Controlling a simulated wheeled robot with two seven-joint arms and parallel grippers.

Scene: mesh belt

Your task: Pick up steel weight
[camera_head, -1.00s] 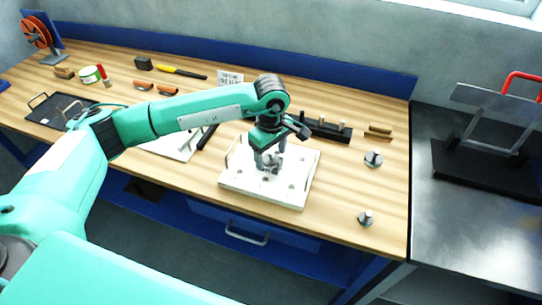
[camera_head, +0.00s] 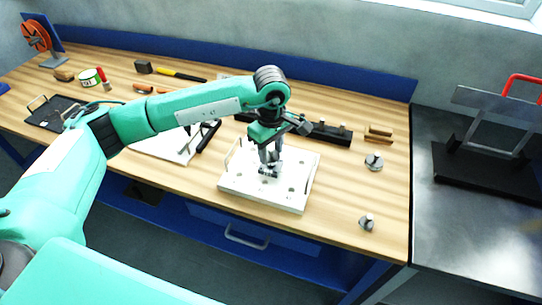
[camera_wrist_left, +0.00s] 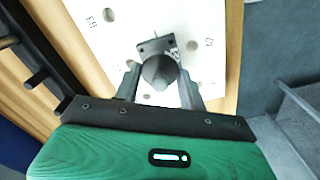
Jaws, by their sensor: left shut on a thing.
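The steel weight (camera_wrist_left: 160,68) is a dark grey piece with a round knob and a flat base, seen from above in the left wrist view. My left gripper (camera_head: 269,163) is shut on it, with one finger on either side of the knob. In the head view the weight (camera_head: 268,172) hangs below the fingers, over the white board (camera_head: 235,181). It looks slightly above the board, but the gap is hard to judge. The board has several holes with printed labels (camera_wrist_left: 209,43). My right gripper is not in view.
Two more steel weights stand to the right, one farther back (camera_head: 374,161) and one near the front edge (camera_head: 367,223). A black rack (camera_head: 325,132) stands behind the board. A white sheet with a black tool (camera_head: 208,137) lies left.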

